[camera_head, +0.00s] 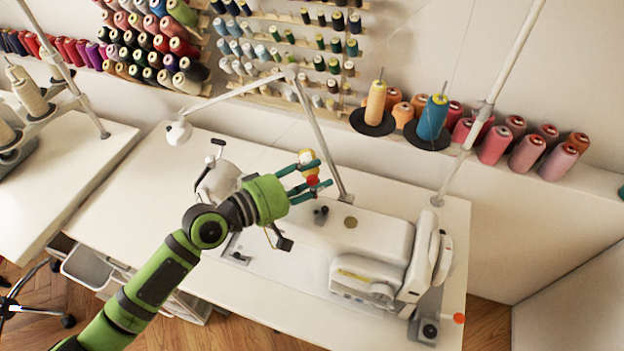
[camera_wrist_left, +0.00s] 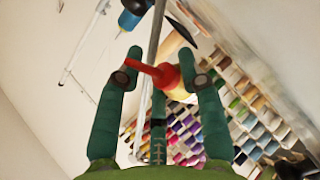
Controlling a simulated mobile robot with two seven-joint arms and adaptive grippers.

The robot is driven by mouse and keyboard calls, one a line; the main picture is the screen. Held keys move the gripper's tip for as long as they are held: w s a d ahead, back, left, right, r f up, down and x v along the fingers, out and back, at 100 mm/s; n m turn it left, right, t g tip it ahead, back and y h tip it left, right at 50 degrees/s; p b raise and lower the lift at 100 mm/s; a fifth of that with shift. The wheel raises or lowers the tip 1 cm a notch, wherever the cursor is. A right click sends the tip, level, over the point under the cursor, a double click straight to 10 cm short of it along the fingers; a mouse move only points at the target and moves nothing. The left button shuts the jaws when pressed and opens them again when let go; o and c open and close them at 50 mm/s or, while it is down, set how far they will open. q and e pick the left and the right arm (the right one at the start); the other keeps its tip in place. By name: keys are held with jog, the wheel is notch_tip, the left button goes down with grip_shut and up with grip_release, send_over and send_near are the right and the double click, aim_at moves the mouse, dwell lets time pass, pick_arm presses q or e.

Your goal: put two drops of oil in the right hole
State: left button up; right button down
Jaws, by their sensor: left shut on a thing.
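A small oil bottle (camera_head: 310,169) with a pale yellow body and a red nozzle is held above the white sewing machine (camera_head: 362,240). My left gripper (camera_head: 318,173) is shut on it. The left wrist view shows the bottle (camera_wrist_left: 181,92) between the green fingers of the gripper (camera_wrist_left: 161,80), its red nozzle pointing left in that picture. On top of the machine is a round brass-coloured spot (camera_head: 350,222); I cannot make out the oil holes clearly. My right gripper is not in view.
The machine stands on a white table (camera_head: 140,205). Orange (camera_head: 376,102) and blue (camera_head: 433,117) thread cones stand behind, with several cones on the ledge. The table's left part is clear.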

pick_arm(q)
jog(key=shift+s+m+t+h+b, duration=0.1)
jog(key=shift+m+t+h+b, duration=0.35)
jog(key=shift+m+b, duration=1.1)
jog(key=shift+n+b, duration=0.35)
jog(key=shift+n, duration=0.1)
jog(key=shift+r+p, duration=0.2)
jog(key=shift+p, duration=0.45)
jog(key=n+g+y+p, duration=0.1)
jog(key=n+p, duration=0.1)
jog(key=p, duration=0.2)
jog(key=shift+r, duration=0.1)
jog(key=shift+n+g+p, duration=0.25)
jog(key=shift+n+p, duration=0.15)
jog(key=shift+p, duration=0.3)
jog(key=shift+f, duration=0.25)
